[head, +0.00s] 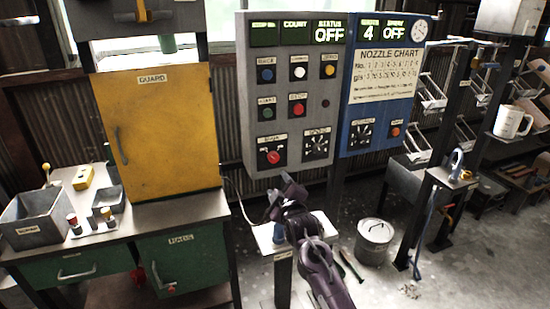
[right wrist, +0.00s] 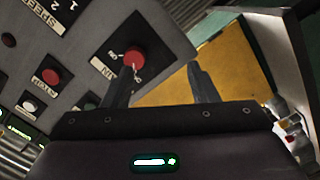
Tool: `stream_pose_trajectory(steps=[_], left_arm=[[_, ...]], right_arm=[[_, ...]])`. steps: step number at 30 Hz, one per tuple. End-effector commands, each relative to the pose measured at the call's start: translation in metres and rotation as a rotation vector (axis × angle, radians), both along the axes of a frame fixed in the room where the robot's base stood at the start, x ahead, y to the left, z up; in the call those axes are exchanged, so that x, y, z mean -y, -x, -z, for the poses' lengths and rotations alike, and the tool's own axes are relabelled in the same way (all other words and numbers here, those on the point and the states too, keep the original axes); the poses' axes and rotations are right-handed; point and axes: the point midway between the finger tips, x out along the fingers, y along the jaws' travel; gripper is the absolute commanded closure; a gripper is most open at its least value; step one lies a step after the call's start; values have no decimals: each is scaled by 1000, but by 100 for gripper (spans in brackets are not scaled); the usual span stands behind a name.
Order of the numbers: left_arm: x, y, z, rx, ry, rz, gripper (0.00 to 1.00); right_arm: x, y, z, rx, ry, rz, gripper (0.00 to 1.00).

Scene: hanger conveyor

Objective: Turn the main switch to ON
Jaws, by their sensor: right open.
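The main switch is a red round knob (head: 272,157) on a black plate, low on the left of the grey control panel (head: 311,107). It also shows in the right wrist view (right wrist: 134,57), with its label partly cut by my finger. I cannot read clearly which mark it points to. The status display (head: 329,33) reads OFF. My right gripper (head: 283,184) is just below the switch in the head view. In the right wrist view its two fingers (right wrist: 161,68) stand apart with nothing between them. The left finger's tip overlaps the knob's lower edge; contact cannot be told. My left gripper is out of view.
Other buttons and a dial (head: 317,145) surround the switch. A blue panel (head: 380,95) adjoins on the right. A yellow guard door (head: 160,130) stands to the left. A small post table (head: 265,240) and a lidded bucket (head: 374,242) stand below.

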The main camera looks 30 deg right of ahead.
Motion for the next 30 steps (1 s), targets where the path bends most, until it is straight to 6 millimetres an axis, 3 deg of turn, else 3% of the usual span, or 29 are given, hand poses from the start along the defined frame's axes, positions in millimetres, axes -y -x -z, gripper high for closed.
stream_pose_trajectory(steps=[2, 6, 19, 30], left_arm=[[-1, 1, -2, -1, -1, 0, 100], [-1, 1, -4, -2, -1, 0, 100], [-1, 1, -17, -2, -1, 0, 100], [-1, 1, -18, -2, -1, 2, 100]], right_arm=[[5, 2, -28, 35, 30, 10, 47], [10, -3, -42, 53, 48, 17, 47], [29, -60, -41, 50, 46, 16, 47], [33, -71, -39, 50, 46, 16, 47]])
